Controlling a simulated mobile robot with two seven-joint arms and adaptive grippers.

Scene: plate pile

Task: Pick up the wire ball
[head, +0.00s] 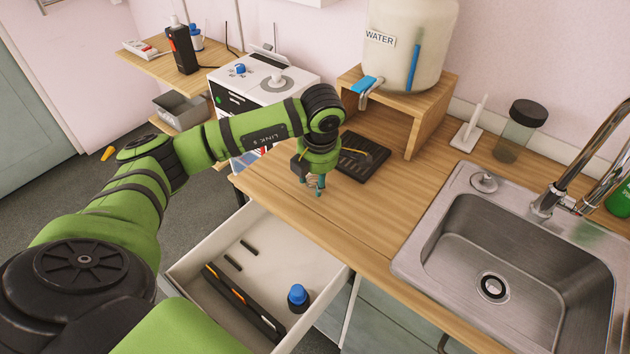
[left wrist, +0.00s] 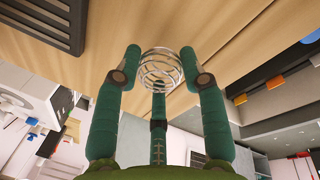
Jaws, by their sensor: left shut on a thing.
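The wire ball (left wrist: 160,68) is a small round cage of shiny metal loops. In the left wrist view it sits between the green fingers of my left gripper (left wrist: 163,75), which is shut on it. In the head view my left gripper (head: 318,186) hangs over the wooden counter (head: 300,215), just left of the black rack. The wire ball cannot be made out in the head view. From these views I cannot tell whether it touches the counter. My right gripper is not in view.
An open drawer (head: 190,265) below the counter holds a blue-capped bottle (head: 298,297) and dark tools. A black slatted rack (head: 365,157) lies beside my gripper. A water tank (head: 410,45) stands on a wooden stand behind it. A steel sink (head: 520,260) is at right.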

